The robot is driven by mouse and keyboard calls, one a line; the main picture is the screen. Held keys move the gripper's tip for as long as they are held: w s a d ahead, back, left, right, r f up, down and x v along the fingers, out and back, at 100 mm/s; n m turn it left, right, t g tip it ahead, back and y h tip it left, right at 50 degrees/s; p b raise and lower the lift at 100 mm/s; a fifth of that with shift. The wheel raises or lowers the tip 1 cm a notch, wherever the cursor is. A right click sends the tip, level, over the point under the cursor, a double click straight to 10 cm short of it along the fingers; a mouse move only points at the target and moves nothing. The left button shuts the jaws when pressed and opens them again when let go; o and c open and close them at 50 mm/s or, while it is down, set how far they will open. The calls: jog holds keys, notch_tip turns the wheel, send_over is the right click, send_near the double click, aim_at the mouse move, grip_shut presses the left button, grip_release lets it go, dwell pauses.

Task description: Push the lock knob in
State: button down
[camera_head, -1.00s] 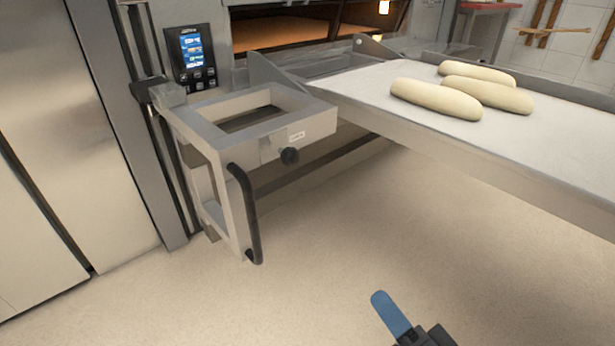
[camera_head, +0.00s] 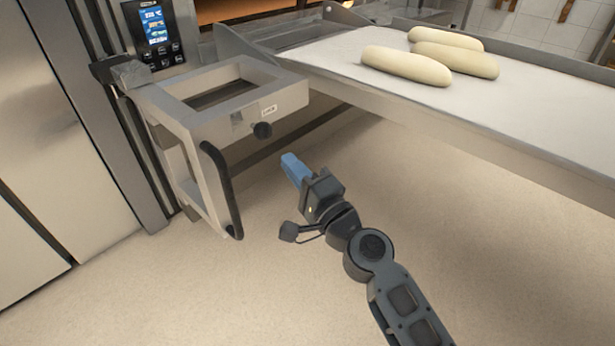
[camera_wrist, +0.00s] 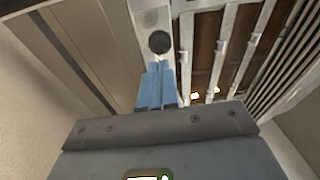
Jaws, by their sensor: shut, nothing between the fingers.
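The lock knob (camera_head: 262,130) is a round black knob on the front of the grey metal frame (camera_head: 205,120), beside a small label. In the wrist view the knob (camera_wrist: 160,41) lies just beyond my fingertips, near the top middle. My gripper (camera_head: 288,160) has blue fingers, shut and empty. In the head view it is below and right of the knob, with a visible gap and pointing up-left towards it. It also shows in the wrist view (camera_wrist: 159,68), where the tips are just below the knob's outline. I cannot tell the exact distance.
A black curved handle (camera_head: 222,190) hangs on the frame, left of my gripper. A loading board (camera_head: 520,110) with several dough loaves (camera_head: 405,65) extends to the right. A control panel (camera_head: 155,30) is at the upper left. The floor below is clear.

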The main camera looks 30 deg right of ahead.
aim_at(265, 140)
jog(key=x, duration=0.6)
jog(key=shift+p, duration=0.3)
jog(key=shift+w+a+b, duration=0.15)
jog(key=shift+w+b, duration=0.05)
jog(key=shift+w, duration=0.35)
jog(key=shift+w+a+b, duration=0.15)
jog(key=shift+w+a, duration=0.05)
jog(key=shift+w, duration=0.35)
jog(key=shift+w+a+r, duration=0.15)
jog(key=shift+w, duration=0.2)
